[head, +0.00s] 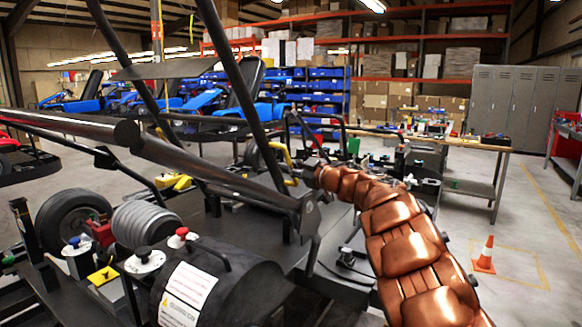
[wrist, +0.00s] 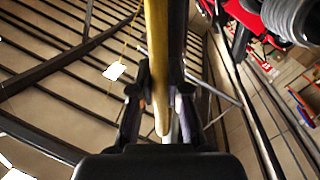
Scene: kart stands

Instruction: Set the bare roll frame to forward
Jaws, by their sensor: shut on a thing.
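A bare frame of dark tubes (head: 243,90) rises at a slant above the kart in the head view. Its upper ends run out of the picture at the top left. My gripper (head: 300,172) is at the far end of my copper arm, beside the frame's lower right part; its fingers are small and partly hidden there. A yellow bent bar (head: 281,149) shows just left of it. In the wrist view, my gripper (wrist: 160,105) is shut around a long yellow bar (wrist: 157,50), with one finger on each side. Which setting the frame is in, I cannot tell.
A black drum with a warning label (head: 215,285) and a tyre (head: 72,220) lie at the lower left. A workbench (head: 460,141) stands behind on the right. An orange cone (head: 485,256) stands on open floor at the right. Blue karts (head: 205,100) are behind.

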